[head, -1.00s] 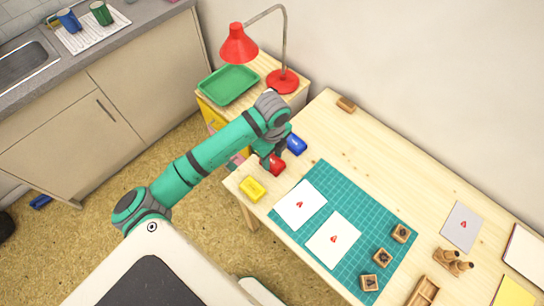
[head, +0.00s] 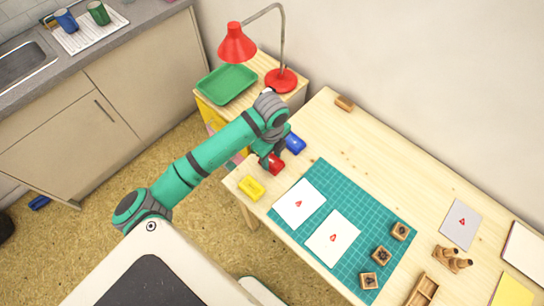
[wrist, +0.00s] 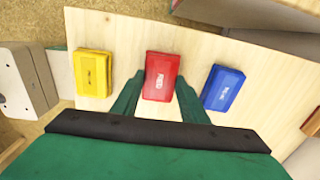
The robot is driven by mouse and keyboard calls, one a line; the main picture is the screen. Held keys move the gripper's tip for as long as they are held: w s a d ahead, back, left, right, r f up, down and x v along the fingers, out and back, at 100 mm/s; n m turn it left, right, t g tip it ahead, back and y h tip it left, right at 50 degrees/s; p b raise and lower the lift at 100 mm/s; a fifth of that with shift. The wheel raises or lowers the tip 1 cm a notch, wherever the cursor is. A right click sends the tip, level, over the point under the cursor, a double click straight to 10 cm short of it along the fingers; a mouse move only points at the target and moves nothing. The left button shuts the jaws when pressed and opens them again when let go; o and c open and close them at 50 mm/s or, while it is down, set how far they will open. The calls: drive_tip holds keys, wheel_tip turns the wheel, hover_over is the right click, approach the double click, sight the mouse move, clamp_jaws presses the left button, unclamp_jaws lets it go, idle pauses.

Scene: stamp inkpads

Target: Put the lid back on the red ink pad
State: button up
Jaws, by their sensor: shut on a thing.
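A red piece (head: 275,164) with a white label on top, the red ink pad's lid, is at the near left end of the wooden table. In the wrist view the red lid (wrist: 161,77) lies between the tips of my gripper's two green fingers (wrist: 160,92). My gripper (head: 268,159) is shut on it, one finger on each side. The red pad's base cannot be made out; the lid covers whatever is beneath it. I cannot tell whether the lid rests on the base or hangs just above it.
A yellow ink pad (wrist: 94,74) is left of the red one and a blue ink pad (wrist: 223,88) right, both close to my fingers. A green cutting mat (head: 322,180) with white cards and wooden stamps lies nearby. A red lamp (head: 237,44) stands behind.

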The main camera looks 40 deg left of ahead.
idle(0.3)
drive_tip(key=o, duration=1.5)
drive_tip(key=shift+r, duration=0.15)
drive_tip(key=shift+w+r, duration=0.1)
drive_tip(key=shift+r, duration=3.25)
clamp_jaws()
drive_tip(key=shift+f, duration=2.95)
